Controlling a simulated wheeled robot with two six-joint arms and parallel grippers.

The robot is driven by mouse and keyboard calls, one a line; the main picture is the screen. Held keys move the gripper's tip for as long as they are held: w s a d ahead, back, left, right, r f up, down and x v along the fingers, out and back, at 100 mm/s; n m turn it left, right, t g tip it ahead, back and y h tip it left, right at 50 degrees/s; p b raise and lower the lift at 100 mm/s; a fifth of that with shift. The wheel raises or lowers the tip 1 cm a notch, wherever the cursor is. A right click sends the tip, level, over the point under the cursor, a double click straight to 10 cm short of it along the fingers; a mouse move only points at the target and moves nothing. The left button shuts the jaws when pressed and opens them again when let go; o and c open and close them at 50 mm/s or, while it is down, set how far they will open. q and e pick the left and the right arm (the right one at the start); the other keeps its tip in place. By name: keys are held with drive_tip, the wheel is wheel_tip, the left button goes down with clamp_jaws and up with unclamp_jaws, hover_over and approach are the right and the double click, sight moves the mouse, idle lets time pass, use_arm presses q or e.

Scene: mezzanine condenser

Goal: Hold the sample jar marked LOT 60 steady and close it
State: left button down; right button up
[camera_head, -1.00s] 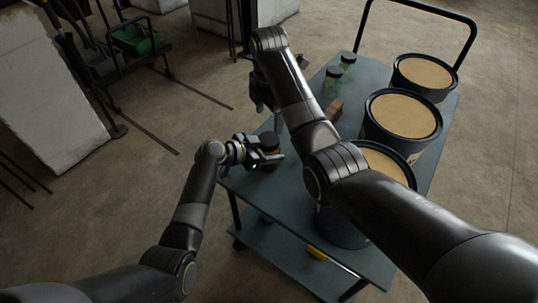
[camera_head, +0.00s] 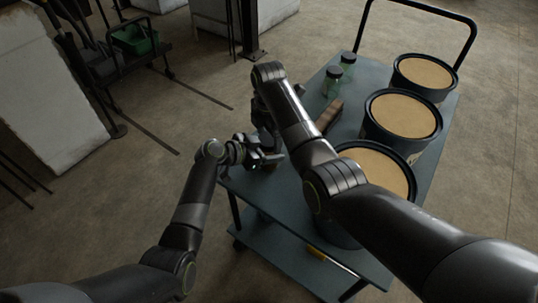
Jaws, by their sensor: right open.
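My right gripper (camera_head: 266,130) is open and points down at the near left corner of the cart, just above my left gripper (camera_head: 268,160). My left gripper reaches in from the left, low over the cart top. A dark-lidded jar stood at its fingers a second ago; now the two grippers hide it almost wholly. I cannot tell whether the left fingers press on it, nor whether either gripper touches its lid. Two greenish jars with dark lids, a nearer one (camera_head: 332,84) and a farther one (camera_head: 347,66), stand farther back. No LOT marking is readable.
The blue-grey cart (camera_head: 312,120) carries three dark tubs with tan tops, the far (camera_head: 423,72), middle (camera_head: 403,115) and near (camera_head: 372,172), along its right side. A brown block (camera_head: 329,116) lies mid-cart. A yellow item (camera_head: 317,253) is on the lower shelf.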

drive_tip(key=shift+c, duration=0.2)
drive_tip(key=c, duration=1)
drive_tip(key=m, duration=0.7)
drive_tip(key=o, duration=1.1)
drive_tip(key=shift+r, duration=2.25)
drive_tip(key=shift+c, duration=0.3)
